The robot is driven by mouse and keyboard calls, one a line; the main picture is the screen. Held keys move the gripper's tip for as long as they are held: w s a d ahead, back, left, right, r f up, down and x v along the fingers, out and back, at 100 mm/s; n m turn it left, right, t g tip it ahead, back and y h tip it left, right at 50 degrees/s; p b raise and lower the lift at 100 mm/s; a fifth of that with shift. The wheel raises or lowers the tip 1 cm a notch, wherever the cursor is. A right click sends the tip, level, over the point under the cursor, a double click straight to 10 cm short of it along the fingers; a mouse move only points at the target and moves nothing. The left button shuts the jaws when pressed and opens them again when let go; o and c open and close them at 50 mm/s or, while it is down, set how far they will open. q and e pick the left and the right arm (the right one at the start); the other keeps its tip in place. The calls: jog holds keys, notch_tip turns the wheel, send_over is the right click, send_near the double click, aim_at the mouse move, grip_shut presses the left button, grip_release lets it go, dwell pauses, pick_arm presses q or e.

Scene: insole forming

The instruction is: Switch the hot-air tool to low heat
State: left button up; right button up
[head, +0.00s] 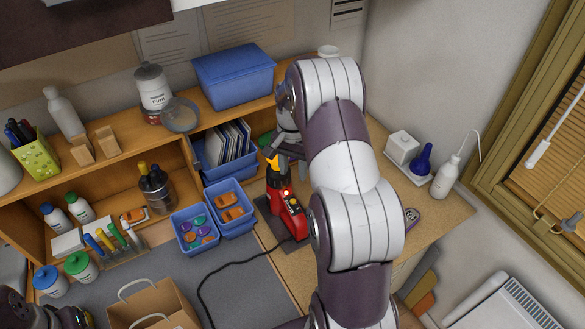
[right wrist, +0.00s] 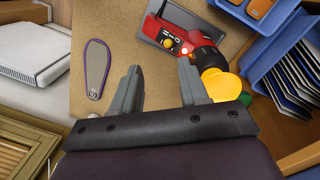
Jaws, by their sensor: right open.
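The hot-air tool (head: 290,212) is red and black with a yellow nozzle end and stands on a dark base at the desk's right part. In the head view the right gripper (head: 283,150) is partly hidden by my arm. My left gripper's fingers do not show.
A grey insole with purple edge (right wrist: 95,70) lies on the desk beside the tool. Blue bins (head: 230,208) stand left of the tool, and a blue file holder (head: 222,165) behind them. A black cable (head: 225,265) runs across the grey mat. A white bottle (head: 446,178) stands at right.

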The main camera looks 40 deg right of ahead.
aim_at(293, 200)
jog(key=f+n+b, duration=0.3)
jog(key=f, duration=0.1)
jog(key=f+n+b, duration=0.3)
jog(key=f+n, duration=0.1)
jog(key=f, duration=0.1)
jog(key=w+f+n+b, duration=0.1)
jog(key=f+n+b, duration=0.2)
jog(key=f+b, duration=0.1)
jog(key=shift+d+f+n+t, duration=0.3)
jog(key=shift+f+n+t, duration=0.1)
jog(key=shift+f, duration=0.1)
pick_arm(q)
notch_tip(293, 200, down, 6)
pick_arm(e)
jog(key=shift+r, duration=0.1)
